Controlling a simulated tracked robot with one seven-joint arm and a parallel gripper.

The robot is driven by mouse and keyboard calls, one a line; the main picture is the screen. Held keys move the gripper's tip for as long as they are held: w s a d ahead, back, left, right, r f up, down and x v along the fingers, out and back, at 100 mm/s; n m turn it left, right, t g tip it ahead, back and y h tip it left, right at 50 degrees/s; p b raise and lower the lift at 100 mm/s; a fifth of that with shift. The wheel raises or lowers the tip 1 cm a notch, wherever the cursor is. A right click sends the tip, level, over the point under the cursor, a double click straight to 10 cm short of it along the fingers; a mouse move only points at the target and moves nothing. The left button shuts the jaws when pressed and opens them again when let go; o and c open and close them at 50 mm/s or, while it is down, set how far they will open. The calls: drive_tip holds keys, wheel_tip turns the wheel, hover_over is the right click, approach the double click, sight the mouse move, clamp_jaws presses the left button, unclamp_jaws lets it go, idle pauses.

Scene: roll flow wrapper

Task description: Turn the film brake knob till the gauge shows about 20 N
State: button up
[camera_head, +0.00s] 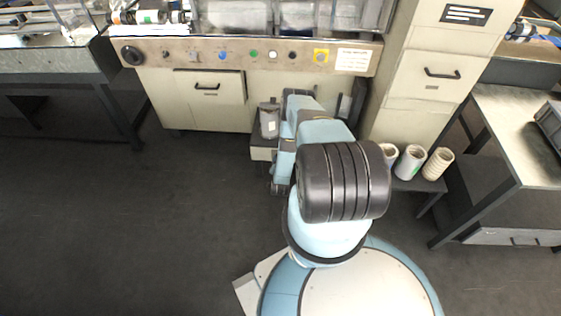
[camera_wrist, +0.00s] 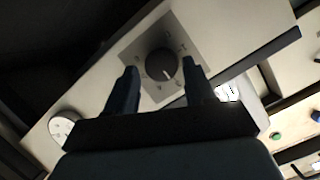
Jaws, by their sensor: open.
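The film brake knob (camera_wrist: 161,63) is a dark round knob with a white pointer line. It sits on a grey square dial plate (camera_wrist: 140,45) with small marks, on a light panel in the wrist view. My gripper (camera_wrist: 159,70) is open, its two dark fingers to the left and right of the knob in the picture. I cannot tell whether they touch it. A round white gauge (camera_wrist: 63,127) shows at the lower left, partly cut off by my gripper's body. Its reading is too small to tell. The head view does not clearly show the knob or my gripper's fingers.
The machine's front panel (camera_head: 300,55) with several buttons runs across the back of the head view. A drawer (camera_head: 208,87) is below it. Several film rolls (camera_head: 411,162) stand on a low shelf to the right. The dark floor (camera_head: 120,220) at left is clear.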

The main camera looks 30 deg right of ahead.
drive_tip(key=v, duration=1.2)
drive_tip(key=shift+s, duration=0.25)
drive_tip(key=shift+f, duration=0.15)
